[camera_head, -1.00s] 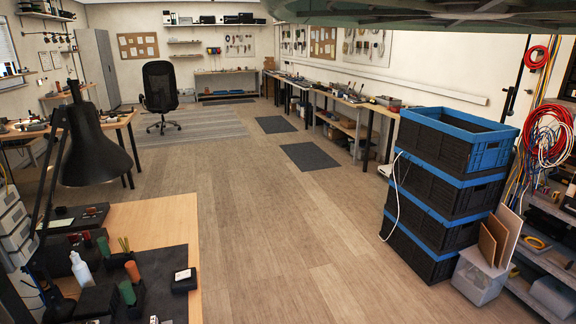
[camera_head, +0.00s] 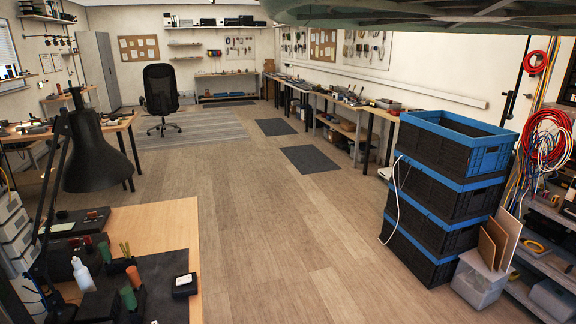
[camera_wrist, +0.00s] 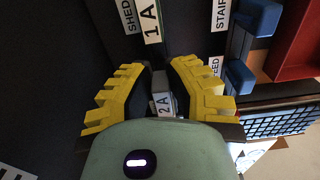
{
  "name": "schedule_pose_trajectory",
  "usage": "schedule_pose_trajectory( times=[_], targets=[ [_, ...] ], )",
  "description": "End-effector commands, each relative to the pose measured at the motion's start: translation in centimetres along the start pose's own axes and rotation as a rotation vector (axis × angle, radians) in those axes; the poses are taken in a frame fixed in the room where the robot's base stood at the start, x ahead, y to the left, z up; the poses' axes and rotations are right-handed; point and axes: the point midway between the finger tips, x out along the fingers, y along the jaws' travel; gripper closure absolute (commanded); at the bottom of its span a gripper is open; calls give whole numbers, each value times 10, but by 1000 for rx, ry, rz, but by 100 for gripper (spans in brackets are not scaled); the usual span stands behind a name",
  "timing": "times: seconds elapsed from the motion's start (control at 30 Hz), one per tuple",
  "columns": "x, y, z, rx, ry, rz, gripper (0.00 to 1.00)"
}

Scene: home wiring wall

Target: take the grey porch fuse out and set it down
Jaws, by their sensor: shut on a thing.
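My gripper (camera_wrist: 160,72), with yellow ribbed fingers, is in the wrist view only. It is shut on a small grey fuse (camera_wrist: 163,104) with a white label reading 2A. The fingers hide the fuse's sides. A dark panel lies behind, with a green fuse labelled 1A (camera_wrist: 151,22) just beyond the fingertips, beside a SHED label (camera_wrist: 129,15). Whether the grey fuse is still seated in a slot or clear of the panel, I cannot tell. No porch label is readable.
Blue fuses (camera_wrist: 240,78) stand right of the fingers, near STAIR and FEED labels. A red tray (camera_wrist: 298,45) is at the upper right. In the head view, a wooden bench (camera_head: 160,225) has bare surface, with a black lamp (camera_head: 90,158) over its left side.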

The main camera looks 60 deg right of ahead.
Motion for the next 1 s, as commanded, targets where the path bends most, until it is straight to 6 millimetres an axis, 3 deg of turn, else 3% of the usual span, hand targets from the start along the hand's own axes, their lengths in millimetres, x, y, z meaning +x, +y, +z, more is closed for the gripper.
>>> schedule_pose_trajectory(
  times=[0.7,1.0],
  targets=[
    [-28,-1,1,3,0,-1,100],
    [-29,-1,1,3,0,0,100]
  ],
)
